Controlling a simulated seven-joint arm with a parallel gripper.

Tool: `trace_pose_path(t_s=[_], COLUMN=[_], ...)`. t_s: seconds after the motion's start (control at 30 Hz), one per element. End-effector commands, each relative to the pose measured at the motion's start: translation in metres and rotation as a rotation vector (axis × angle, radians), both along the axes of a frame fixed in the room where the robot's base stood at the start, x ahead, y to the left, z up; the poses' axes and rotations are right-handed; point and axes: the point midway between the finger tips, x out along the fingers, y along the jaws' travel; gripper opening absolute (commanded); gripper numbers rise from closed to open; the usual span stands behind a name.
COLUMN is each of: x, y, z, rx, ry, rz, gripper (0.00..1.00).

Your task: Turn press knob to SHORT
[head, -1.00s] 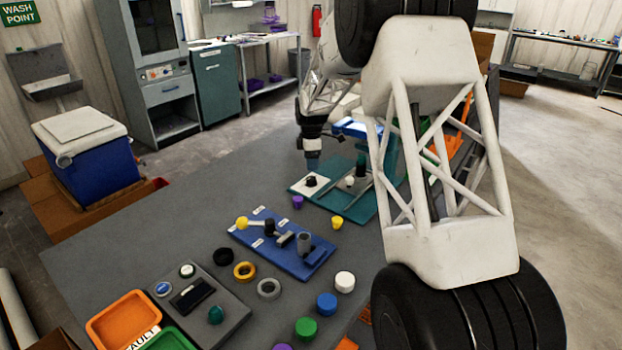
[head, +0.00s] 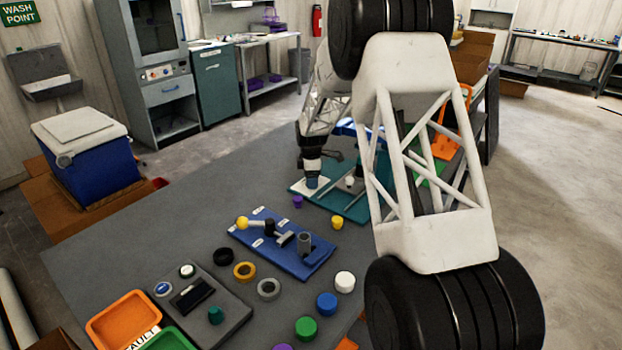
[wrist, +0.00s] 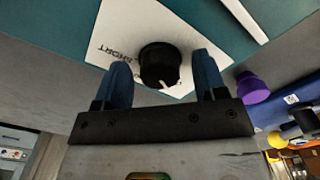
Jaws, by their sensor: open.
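The press knob (wrist: 158,62) is black and round, on a white plate (wrist: 185,20) marked SHORT, in the wrist view. Its white pointer mark faces the bottom of that picture, toward my gripper's base, while the word SHORT is at the left. My gripper (wrist: 161,66) is open, with one blue finger on each side of the knob. I cannot tell whether the fingers touch it. In the head view my gripper (head: 312,180) is down over the white plate (head: 298,187) on the teal press base (head: 325,205), and hides the knob.
A purple piece (head: 297,201) and a yellow piece (head: 337,222) stand close to the press base. A blue board (head: 305,265) with a yellow-tipped lever lies nearer. Loose rings and caps lie around it. The grey table (head: 130,240) is clear at the left.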

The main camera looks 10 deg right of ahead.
Motion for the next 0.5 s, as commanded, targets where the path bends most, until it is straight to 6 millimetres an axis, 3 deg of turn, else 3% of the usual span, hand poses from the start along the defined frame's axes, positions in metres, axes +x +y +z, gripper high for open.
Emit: trace_pose_path(t_s=[0.13, 0.43, 0.5], x=[0.0000, 0.0000, 0.0000], y=[0.0000, 0.0000, 0.0000], z=[0.0003, 0.0004, 0.0004], rx=[0.000, 0.000, 0.000], ry=[0.000, 0.000, 0.000], rz=[0.000, 0.000, 0.000], gripper=[0.64, 0.18, 0.16])
